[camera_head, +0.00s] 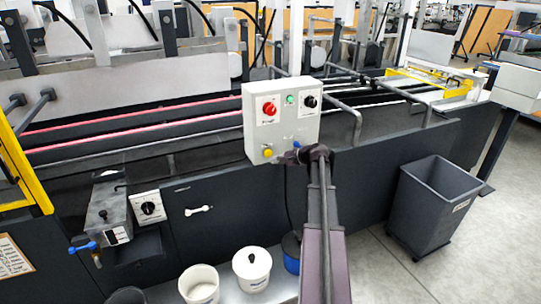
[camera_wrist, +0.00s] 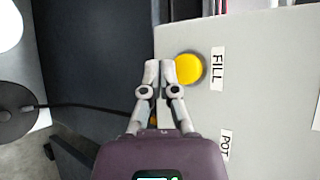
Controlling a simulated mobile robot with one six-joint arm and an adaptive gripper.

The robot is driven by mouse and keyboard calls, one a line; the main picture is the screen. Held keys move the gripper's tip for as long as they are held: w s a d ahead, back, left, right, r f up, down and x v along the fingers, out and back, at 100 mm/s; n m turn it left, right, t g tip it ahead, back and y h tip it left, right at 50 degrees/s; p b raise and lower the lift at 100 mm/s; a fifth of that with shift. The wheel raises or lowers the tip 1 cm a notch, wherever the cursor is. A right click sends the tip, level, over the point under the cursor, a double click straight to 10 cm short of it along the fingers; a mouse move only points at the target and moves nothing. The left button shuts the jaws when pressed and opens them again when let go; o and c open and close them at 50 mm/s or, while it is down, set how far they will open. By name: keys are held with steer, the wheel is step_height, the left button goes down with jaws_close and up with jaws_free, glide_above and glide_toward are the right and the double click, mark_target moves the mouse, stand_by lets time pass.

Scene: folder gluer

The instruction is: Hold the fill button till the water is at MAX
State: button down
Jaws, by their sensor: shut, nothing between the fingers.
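The yellow fill button (camera_head: 267,153) sits low on the left of the grey control box (camera_head: 257,100). In the wrist view the yellow button (camera_wrist: 188,68) is beside the printed word FILL (camera_wrist: 217,68). My gripper (camera_head: 284,158) is shut and empty in front of the box's lower edge. In the wrist view its fingertips (camera_wrist: 152,70) are just left of the button and seem to overlap its edge; whether they touch it I cannot tell. The button's face is mostly clear. No water level or MAX mark can be made out.
The box also carries a red knob (camera_head: 269,108), a green button (camera_head: 291,99), a black knob (camera_head: 310,101) and a blue part. White pots (camera_head: 252,268) stand on a low shelf below. A grey bin (camera_head: 435,205) stands at the right, with open floor beyond.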

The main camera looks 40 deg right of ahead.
mark_target(267, 156)
steer(key=shift+w+d, duration=0.2)
steer(key=shift+w, duration=0.7)
steer(key=shift+w, duration=0.15)
stand_by(0.9)
steer(key=shift+w+d, duration=0.1)
steer(key=shift+w, duration=0.15)
steer(key=shift+w+d, duration=0.15)
steer(key=shift+w, duration=0.4)
stand_by(5.2)
